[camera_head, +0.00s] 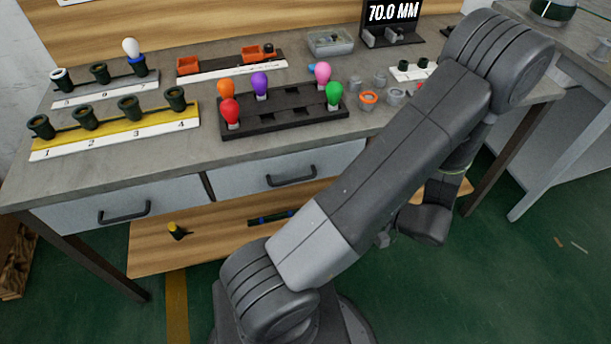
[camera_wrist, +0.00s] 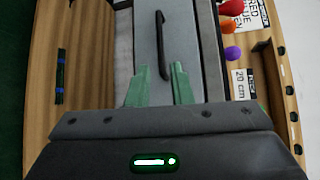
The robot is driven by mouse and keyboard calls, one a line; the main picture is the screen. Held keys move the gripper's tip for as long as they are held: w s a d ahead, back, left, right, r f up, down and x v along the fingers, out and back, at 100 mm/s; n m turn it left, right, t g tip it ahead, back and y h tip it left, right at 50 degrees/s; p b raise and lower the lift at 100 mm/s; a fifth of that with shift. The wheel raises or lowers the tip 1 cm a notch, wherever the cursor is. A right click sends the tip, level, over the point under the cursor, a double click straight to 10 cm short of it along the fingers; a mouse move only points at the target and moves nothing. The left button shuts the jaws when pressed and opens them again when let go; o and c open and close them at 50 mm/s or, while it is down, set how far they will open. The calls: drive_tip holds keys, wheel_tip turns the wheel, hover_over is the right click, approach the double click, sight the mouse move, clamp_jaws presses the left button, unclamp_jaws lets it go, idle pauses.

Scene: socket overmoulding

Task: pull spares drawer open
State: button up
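Two grey drawers sit under the bench top, a left drawer (camera_head: 85,209) and a right drawer (camera_head: 240,178). Both look closed, and no label tells me which is the spares drawer. The left one has a dark bar handle (camera_head: 125,212); the right one has a similar handle (camera_head: 291,177). In the wrist view a grey drawer front (camera_wrist: 146,40) with its dark handle (camera_wrist: 162,40) lies ahead. My gripper (camera_wrist: 160,68) is open, its green fingers on either side of the handle's near end. I cannot tell if they touch it. My arm hides the gripper in the head view.
Above the drawers, the bench (camera_head: 185,135) carries a yellow socket rack (camera_head: 115,135) and a black tray (camera_head: 285,122) of coloured bulbs. Green floor is clear in front.

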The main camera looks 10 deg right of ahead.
sight(293, 180)
drive_tip(key=x, duration=1.3)
drive_tip(key=shift+w+a+f+b, duration=0.1)
drive_tip(key=shift+w+a+b, duration=0.1)
drive_tip(key=shift+a+b, duration=0.1)
clamp_jaws()
